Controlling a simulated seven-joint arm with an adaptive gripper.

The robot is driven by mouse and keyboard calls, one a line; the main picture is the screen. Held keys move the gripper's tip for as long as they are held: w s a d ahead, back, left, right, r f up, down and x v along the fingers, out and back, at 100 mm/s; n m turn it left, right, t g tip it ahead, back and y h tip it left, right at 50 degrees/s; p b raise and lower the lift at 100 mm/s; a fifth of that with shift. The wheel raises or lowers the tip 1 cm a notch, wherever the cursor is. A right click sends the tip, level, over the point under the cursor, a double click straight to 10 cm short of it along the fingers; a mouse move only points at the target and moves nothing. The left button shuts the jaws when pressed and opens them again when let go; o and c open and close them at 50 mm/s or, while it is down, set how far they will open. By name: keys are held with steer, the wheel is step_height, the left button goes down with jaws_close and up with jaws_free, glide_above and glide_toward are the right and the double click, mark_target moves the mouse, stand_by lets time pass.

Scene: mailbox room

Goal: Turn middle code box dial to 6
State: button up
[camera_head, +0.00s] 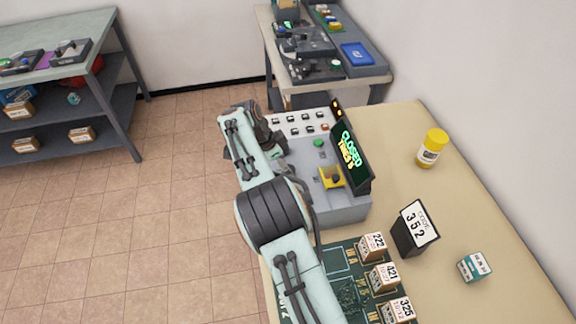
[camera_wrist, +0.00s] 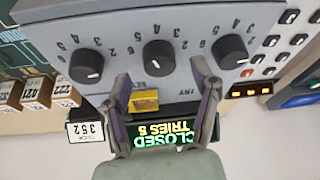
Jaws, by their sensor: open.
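The grey code box (camera_wrist: 190,20) fills the top of the wrist view, with three black dials in a row and numbers printed around them. The middle dial (camera_wrist: 158,55) has a small white mark; which number it points at is too small to tell. The left dial (camera_wrist: 86,66) and the right dial (camera_wrist: 230,50) stand on either side. My gripper (camera_wrist: 160,76) is open and empty, its fingers spread on both sides below the middle dial, seemingly apart from it. In the head view the code box (camera_head: 345,212) is partly hidden by my arm, and its dials are not visible.
A yellow part (camera_wrist: 144,101) and a display (camera_wrist: 165,133) reading "CLOSED TRIES 5" lie between my fingers in the wrist view. A "352" card stand (camera_head: 412,232), several numbered blocks (camera_head: 382,276) and a yellow jar (camera_head: 431,148) stand on the table.

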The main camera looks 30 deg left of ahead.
steer(key=shift+x, duration=1)
jaws_close()
steer(key=shift+n, duration=0.4)
steer(key=n+y, duration=0.1)
steer(key=n, duration=0.1)
steer(key=n+y, duration=0.1)
steer(key=n, duration=0.1)
steer(key=shift+d+n+t, duration=0.15)
steer(key=shift+n+t, duration=0.15)
steer(key=n+y, duration=0.2)
steer(key=n, duration=0.3)
steer(key=shift+w, duration=0.1)
steer(key=shift+n, duration=0.4)
